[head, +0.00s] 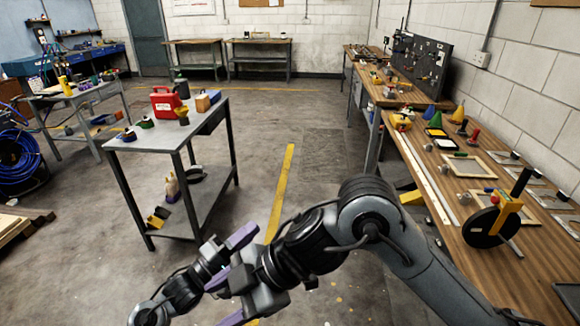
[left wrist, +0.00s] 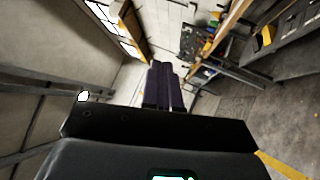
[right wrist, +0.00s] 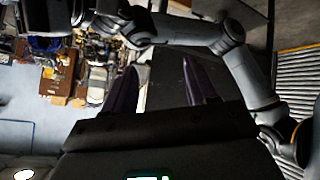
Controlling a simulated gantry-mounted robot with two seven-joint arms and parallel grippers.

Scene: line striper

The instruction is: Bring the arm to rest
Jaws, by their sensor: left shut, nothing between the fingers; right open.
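My left gripper (head: 241,236) is at the lower middle of the head view, its purple fingers pointing up and right over the floor. In the left wrist view its fingers (left wrist: 164,84) lie together with nothing between them. My right arm comes in from the right, and its gripper (head: 226,298) is just below the left one in the picture. In the right wrist view its two purple fingers (right wrist: 162,88) stand apart with nothing held. The grippers overlap in the head view, and I cannot tell how far apart they are.
A long wooden bench (head: 480,235) with a black wheel tool (head: 487,227) and frames runs along the right. A grey metal table (head: 155,139) with a red case (head: 165,103) stands at left. The floor (head: 315,215) between them is clear, with a yellow line (head: 281,190).

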